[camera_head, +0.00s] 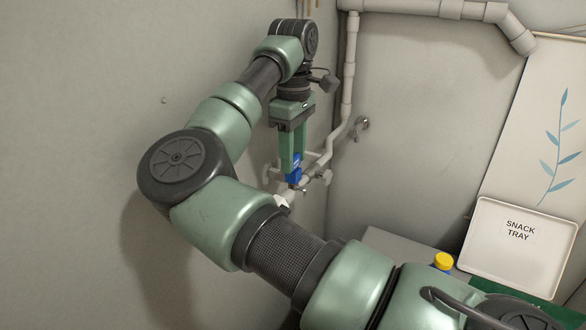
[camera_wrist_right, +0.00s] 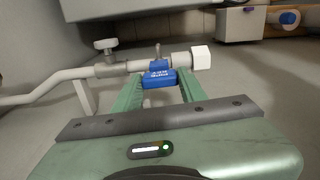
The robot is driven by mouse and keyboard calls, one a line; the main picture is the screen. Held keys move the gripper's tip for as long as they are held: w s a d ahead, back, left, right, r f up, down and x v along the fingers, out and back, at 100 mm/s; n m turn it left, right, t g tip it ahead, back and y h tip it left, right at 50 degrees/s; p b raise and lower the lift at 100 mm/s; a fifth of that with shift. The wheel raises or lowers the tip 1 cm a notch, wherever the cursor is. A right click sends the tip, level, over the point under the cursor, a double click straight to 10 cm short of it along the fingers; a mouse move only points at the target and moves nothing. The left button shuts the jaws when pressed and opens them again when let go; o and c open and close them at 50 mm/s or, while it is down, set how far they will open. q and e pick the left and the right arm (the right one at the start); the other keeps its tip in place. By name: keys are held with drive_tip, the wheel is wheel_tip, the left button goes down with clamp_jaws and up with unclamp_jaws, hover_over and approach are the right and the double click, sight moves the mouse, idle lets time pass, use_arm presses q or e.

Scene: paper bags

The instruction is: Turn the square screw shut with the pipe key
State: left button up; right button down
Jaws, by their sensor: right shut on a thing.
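The pipe key is a blue piece (camera_head: 293,168) held between the fingertips of my right gripper (camera_head: 292,160), which points down beside the wall pipe. In the right wrist view the blue key (camera_wrist_right: 158,81), with pale lettering, sits between the two green fingers, in front of the grey pipe (camera_wrist_right: 130,67). A smaller blue part lies against the pipe just beyond it. I cannot pick out the square screw; the key and gripper may hide it. Whether the key is seated on it I cannot tell. My left gripper is not in view.
The pipe has a side tap handle (camera_wrist_right: 106,46) and a white end piece (camera_wrist_right: 200,58). Walls stand close on the left and behind. A white snack tray (camera_head: 480,240), a yellow-capped bottle (camera_head: 443,261) and a leaf-print panel (camera_head: 535,130) are at the right.

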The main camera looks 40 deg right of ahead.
drive_tip(key=m, duration=0.3)
drive_tip(key=c, duration=0.9)
unclamp_jaws()
drive_tip(key=shift+r, duration=0.1)
wheel_tip(320, 180, up, 6)
drive_tip(key=p, duration=0.4)
